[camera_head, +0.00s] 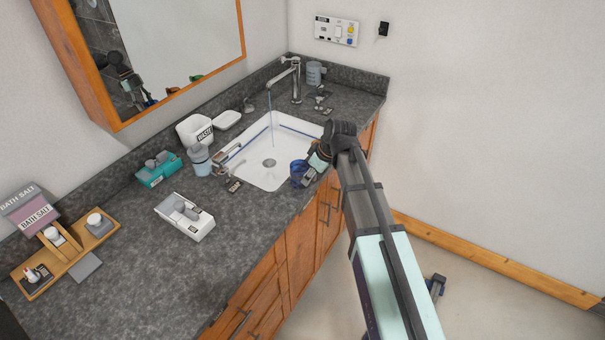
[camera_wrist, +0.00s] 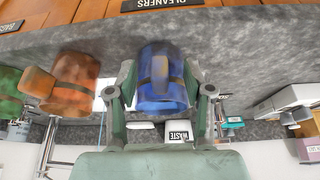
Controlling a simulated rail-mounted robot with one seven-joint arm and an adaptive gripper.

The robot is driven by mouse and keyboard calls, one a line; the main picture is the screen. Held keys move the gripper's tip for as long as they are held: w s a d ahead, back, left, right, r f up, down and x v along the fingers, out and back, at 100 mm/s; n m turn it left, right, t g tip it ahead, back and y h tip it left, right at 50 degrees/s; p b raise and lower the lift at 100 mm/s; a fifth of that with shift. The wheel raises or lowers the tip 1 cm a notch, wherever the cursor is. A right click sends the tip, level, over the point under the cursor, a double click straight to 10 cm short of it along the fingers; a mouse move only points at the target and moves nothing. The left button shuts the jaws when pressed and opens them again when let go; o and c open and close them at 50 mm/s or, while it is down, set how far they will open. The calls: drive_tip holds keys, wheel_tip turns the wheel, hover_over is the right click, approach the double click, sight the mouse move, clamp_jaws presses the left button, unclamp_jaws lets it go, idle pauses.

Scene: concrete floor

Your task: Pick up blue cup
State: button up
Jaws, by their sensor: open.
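The blue cup (camera_head: 298,170) stands on the dark counter at the front edge of the sink. In the wrist view the blue cup (camera_wrist: 162,85) is large and lies between my two fingers. My gripper (camera_head: 309,177) is right at the cup, on its right side in the head view. In the wrist view the fingers are spread, one on each side of the cup. I cannot tell whether either finger touches it. The gripper hides part of the cup in the head view.
An orange-brown cup (camera_wrist: 72,85) and a green cup (camera_wrist: 8,95) stand beside the blue one; my arm hides them in the head view. The white sink (camera_head: 262,176) has running water from the faucet (camera_head: 296,80). A white box (camera_head: 185,217) sits left. The front counter is clear.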

drive_tip(key=shift+a+f, duration=0.1)
drive_tip(key=shift+f, duration=0.2)
clamp_jaws()
drive_tip(key=shift+r, duration=0.2)
